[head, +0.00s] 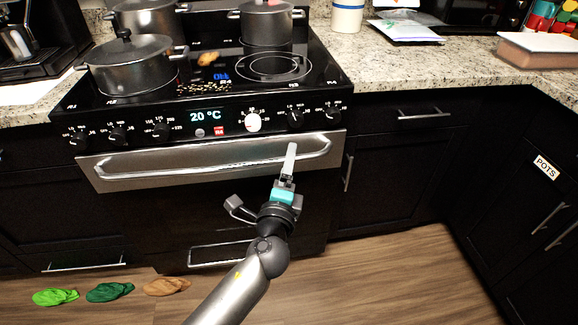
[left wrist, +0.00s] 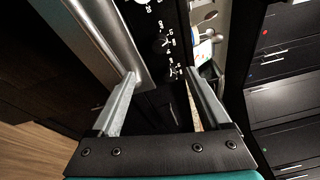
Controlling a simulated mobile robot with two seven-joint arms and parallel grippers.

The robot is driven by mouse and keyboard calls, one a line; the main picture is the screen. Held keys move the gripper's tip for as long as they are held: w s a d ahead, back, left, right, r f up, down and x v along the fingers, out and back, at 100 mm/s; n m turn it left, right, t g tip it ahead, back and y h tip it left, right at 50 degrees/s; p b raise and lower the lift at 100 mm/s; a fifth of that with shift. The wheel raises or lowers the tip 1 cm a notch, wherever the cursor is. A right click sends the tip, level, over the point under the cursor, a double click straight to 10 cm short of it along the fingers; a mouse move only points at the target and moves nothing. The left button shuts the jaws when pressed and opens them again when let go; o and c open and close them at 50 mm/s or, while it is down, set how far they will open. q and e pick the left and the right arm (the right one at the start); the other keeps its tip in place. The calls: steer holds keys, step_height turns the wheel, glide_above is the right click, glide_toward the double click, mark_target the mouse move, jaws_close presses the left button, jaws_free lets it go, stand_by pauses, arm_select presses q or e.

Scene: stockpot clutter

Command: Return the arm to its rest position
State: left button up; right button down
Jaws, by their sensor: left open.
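My left gripper (head: 290,160) is in front of the stove, its fingers pointing up near the right part of the oven door handle (head: 215,158). In the left wrist view the two fingers of my left gripper (left wrist: 160,76) stand apart with nothing between them. The steel oven front (left wrist: 100,40) and the knob panel lie beyond the fingers there. I cannot tell from the head view whether a finger touches the handle. My right gripper is in neither view.
Pots stand on the stove: a lidded one (head: 132,66) at front left, another (head: 266,24) at the back right. Green and brown cloth-like items (head: 110,291) lie on the floor at lower left. A drawer labelled POTS (head: 546,167) is at right. Floor right of my arm is clear.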

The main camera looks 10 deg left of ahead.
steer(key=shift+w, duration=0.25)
arm_select(q)
steer(key=shift+f, duration=0.1)
